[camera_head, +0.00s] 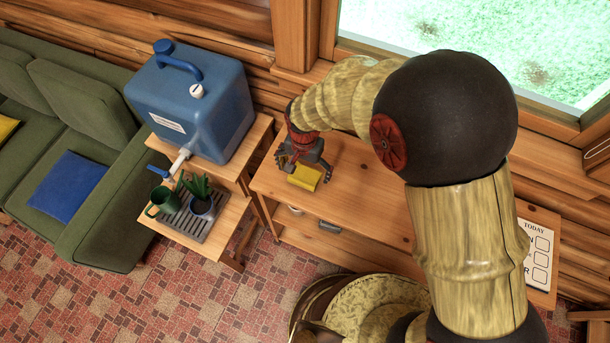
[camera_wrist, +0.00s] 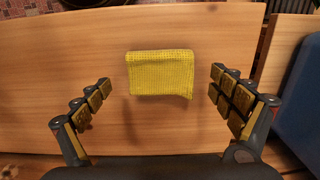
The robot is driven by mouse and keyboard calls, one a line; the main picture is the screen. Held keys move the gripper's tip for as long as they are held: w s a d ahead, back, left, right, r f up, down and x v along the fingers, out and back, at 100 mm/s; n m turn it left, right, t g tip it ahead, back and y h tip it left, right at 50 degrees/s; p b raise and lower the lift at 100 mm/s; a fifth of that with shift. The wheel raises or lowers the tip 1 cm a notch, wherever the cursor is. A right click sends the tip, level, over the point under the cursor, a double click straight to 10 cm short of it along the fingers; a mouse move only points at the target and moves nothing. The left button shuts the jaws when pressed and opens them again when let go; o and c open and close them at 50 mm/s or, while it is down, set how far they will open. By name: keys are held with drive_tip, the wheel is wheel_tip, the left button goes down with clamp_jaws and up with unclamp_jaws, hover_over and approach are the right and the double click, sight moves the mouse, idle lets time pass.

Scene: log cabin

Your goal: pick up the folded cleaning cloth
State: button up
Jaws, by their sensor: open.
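The folded cleaning cloth (camera_wrist: 161,74) is yellow with a fine grid texture and lies flat on the wooden table. In the wrist view it sits between my open fingers, a little beyond them, with bare wood on both sides. My gripper (camera_wrist: 160,92) is open and empty. In the head view the cloth (camera_head: 305,178) shows just below my gripper (camera_head: 306,172), which hangs over the left part of the table top and partly hides it. I cannot tell the exact height of the fingertips above the cloth.
A blue water container (camera_head: 192,105) stands on a wooden stand left of the table. A green mug (camera_head: 162,201) and a potted plant (camera_head: 202,206) stand on the lower rack. A green sofa (camera_head: 85,125) is at far left.

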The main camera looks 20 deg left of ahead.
wheel_tip(320, 180, down, 2)
drive_tip(key=shift+f, duration=0.1)
drive_tip(key=shift+c, duration=0.4)
drive_tip(key=c, duration=0.7)
drive_tip(key=shift+c, duration=0.2)
